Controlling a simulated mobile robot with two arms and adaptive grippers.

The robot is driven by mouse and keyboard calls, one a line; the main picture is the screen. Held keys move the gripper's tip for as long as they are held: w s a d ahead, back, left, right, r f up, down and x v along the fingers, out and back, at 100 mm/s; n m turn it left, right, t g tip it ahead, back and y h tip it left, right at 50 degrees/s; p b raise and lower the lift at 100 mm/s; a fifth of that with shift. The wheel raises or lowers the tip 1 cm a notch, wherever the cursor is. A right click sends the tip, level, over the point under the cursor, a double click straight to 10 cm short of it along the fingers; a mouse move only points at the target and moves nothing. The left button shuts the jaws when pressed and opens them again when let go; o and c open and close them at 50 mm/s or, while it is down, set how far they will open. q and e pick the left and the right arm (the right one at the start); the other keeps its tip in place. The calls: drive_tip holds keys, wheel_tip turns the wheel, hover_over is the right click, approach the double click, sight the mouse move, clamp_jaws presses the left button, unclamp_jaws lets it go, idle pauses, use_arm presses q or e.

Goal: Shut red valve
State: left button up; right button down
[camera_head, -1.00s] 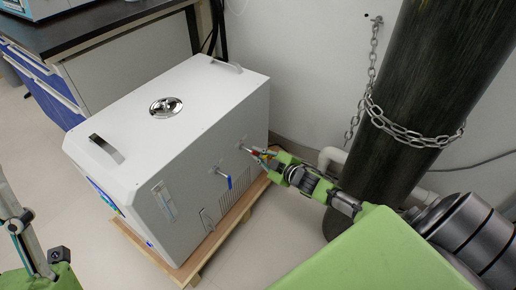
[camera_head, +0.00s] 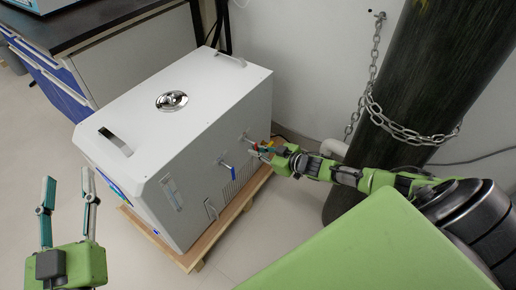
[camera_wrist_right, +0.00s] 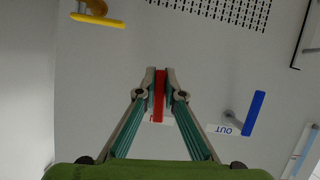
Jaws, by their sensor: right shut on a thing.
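The red valve's handle (camera_wrist_right: 158,97) sits between the fingertips of my right gripper (camera_wrist_right: 160,80), which is shut on it. In the right wrist view the handle points along the fingers, and its stem is hidden. In the head view my right gripper (camera_head: 262,150) is at the side face of the white box (camera_head: 205,135), and the red handle is small there and mostly covered. My left gripper (camera_head: 68,185) is open and empty at the lower left, its two fingers pointing up, apart from the box.
A blue valve handle (camera_wrist_right: 254,113) beside an "OUT" label is to the right of the red one. A yellow handle (camera_wrist_right: 97,19) is at the upper left. The box stands on a wooden pallet (camera_head: 190,262). A dark chained cylinder (camera_head: 410,90) stands behind my right arm.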

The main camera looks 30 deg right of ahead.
drive_tip(key=shift+s+a+m+y, duration=0.1)
drive_tip(key=shift+a+m+y, duration=0.2)
drive_tip(key=shift+m, duration=0.2)
idle(0.3)
drive_tip(key=c, duration=2.1)
unclamp_jaws()
drive_tip(key=shift+c, duration=0.2)
drive_tip(key=v, duration=1.2)
